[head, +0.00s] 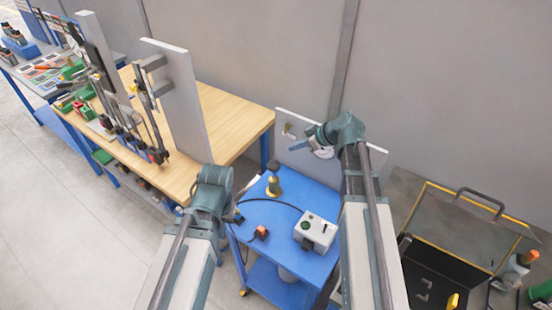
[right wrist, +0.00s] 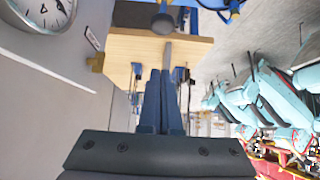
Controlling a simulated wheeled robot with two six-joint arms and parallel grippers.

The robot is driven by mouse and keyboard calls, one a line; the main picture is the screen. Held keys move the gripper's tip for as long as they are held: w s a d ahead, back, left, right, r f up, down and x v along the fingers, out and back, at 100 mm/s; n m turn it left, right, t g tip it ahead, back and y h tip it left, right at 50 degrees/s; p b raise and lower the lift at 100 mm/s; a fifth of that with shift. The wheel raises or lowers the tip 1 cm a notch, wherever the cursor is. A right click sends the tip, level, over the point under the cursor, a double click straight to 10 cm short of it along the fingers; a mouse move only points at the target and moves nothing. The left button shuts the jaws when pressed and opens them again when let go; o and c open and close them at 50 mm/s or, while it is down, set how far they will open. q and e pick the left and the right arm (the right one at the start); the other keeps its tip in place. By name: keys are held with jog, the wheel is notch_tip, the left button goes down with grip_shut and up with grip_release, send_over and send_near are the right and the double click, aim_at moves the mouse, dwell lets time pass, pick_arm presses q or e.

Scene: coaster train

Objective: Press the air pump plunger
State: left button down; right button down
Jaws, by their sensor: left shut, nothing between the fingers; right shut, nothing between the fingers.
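The air pump (head: 274,188) stands upright on the blue cart, with a brass-yellow body and a dark round plunger knob (head: 273,166) on top. In the right wrist view a dark round knob (right wrist: 163,21), which looks like the plunger's, shows beyond my fingertips. My right gripper (head: 297,142) is shut and empty, up and right of the pump in the head view, apart from it. Its closed blue fingers show in the right wrist view (right wrist: 161,76). My left gripper (head: 247,186) is shut, left of the pump, partly hidden by its own wrist.
The blue cart (head: 262,215) also carries a grey control box (head: 316,231), an orange plug (head: 261,233) and a black cable. A grey panel with a gauge (right wrist: 38,10) and brass valve (right wrist: 96,62) stands behind. A wooden workbench (head: 225,112) is left; an open black case (head: 455,235) is right.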

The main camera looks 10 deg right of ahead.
jog(key=b, duration=0.8)
send_over(278, 170)
jog(key=w, duration=0.1)
notch_tip(278, 170, down, 8)
jog(key=shift+d+r, duration=0.1)
jog(key=shift+f+b, duration=0.75)
jog(key=shift+f, duration=0.15)
jog(key=shift+f+b, duration=0.8)
notch_tip(278, 170, down, 6)
jog(key=b, duration=0.6)
jog(key=shift+s+r, duration=0.1)
jog(key=shift+s, duration=0.05)
jog(key=shift+s+r, duration=0.1)
jog(key=shift+r, duration=0.05)
